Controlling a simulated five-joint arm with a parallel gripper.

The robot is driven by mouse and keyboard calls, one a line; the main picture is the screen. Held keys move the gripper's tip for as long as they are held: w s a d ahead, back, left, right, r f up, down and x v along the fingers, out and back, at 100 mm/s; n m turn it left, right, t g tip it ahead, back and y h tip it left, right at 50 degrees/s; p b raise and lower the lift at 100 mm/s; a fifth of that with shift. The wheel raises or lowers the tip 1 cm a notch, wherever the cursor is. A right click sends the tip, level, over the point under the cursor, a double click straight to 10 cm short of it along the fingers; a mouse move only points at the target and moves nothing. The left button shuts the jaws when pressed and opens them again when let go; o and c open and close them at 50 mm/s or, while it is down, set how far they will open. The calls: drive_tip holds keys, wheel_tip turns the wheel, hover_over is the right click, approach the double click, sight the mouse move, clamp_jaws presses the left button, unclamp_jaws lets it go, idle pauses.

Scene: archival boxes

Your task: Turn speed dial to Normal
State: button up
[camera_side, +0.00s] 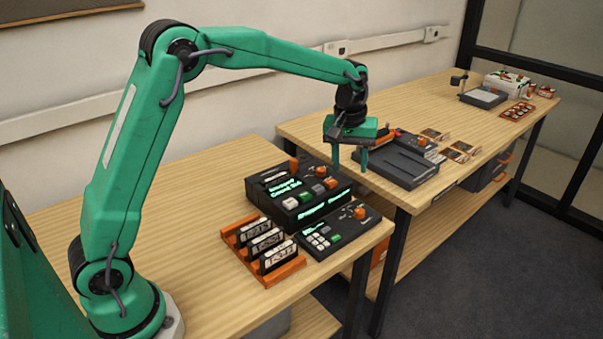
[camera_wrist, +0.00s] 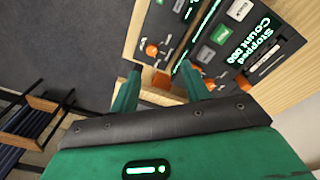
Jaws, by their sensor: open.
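My gripper (camera_side: 350,162) is open and empty, pointing down above and behind the black control box (camera_side: 290,190) in the side view. In the wrist view its two fingers (camera_wrist: 163,76) are apart, near the edge of the boxes. The control box has a green lit display reading "Stopped" and "Count 000". Orange knobs stand on it, one at its right corner (camera_side: 331,183) and one at its back (camera_side: 294,164). A smaller black box (camera_side: 338,232) in front carries another orange knob (camera_side: 360,212). I cannot read which knob is the speed dial or its setting.
An orange rack (camera_side: 280,275) with several numbered black cartridges stands left of the small box. A dark grey tray device (camera_side: 395,162) sits on the second table beyond a gap, with small boxes (camera_side: 460,152) beside it. The near table's left part is clear.

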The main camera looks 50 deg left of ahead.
drive_tip(key=n+g, duration=0.1)
drive_tip(key=n, duration=0.1)
hover_over(360, 211)
wheel_tip(360, 211, down, 8)
drive_tip(key=shift+r, duration=0.1)
drive_tip(key=shift+f, duration=3.9)
drive_tip(key=c, duration=1)
